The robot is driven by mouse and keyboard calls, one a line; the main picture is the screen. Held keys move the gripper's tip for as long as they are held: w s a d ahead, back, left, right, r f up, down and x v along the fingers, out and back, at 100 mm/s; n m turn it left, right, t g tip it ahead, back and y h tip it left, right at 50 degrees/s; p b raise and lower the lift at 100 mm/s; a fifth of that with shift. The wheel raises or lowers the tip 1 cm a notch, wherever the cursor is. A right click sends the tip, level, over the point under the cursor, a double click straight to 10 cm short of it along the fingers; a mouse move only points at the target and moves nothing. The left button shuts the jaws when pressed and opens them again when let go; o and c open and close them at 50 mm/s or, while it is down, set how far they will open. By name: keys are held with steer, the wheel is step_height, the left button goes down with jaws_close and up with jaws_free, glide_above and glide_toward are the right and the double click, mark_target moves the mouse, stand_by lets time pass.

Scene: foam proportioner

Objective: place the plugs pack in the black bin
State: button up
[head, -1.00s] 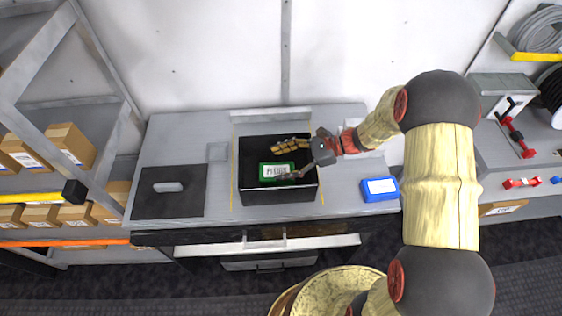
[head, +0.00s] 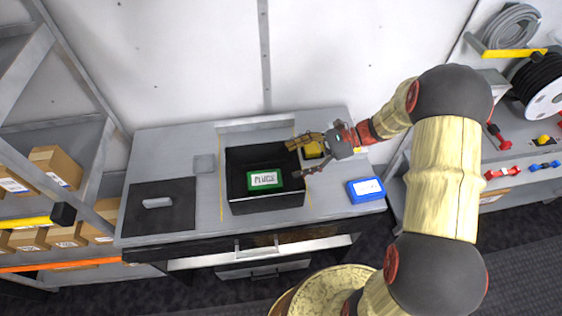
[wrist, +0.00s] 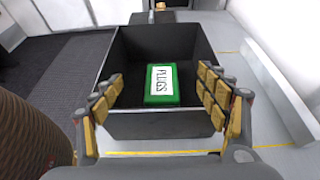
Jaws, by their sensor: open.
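The green plugs pack (head: 265,180) with a white label lies flat inside the black bin (head: 268,202). In the wrist view the plugs pack (wrist: 162,84) lies on the floor of the black bin (wrist: 160,124), label up and reading PLUGS. My gripper (head: 300,158) is open and empty at the right side of the bin in the head view. In the wrist view my gripper's padded fingers (wrist: 160,97) stand apart, with the pack visible between them and beyond, not touched.
A blue box (head: 366,190) with a white label lies on the counter right of the bin. A dark panel with a grey handle (head: 158,203) is at left. A wall stands behind the counter.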

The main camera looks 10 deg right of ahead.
steer(key=s+d+r+n+t+h, duration=0.2)
steer(key=s+r+n+h, duration=0.4)
steer(key=s+r+n, duration=0.3)
steer(key=s+d+r+n+t+h, duration=0.2)
steer(key=s+r+n+t+h, duration=0.1)
steer(key=s+r+n+h, duration=0.4)
steer(key=s+r+n, duration=0.2)
steer(key=s+r, duration=0.2)
steer(key=r, duration=0.1)
steer(key=shift+s+r, duration=0.35)
steer(key=shift+f+b, duration=0.45)
steer(key=shift+f, duration=0.1)
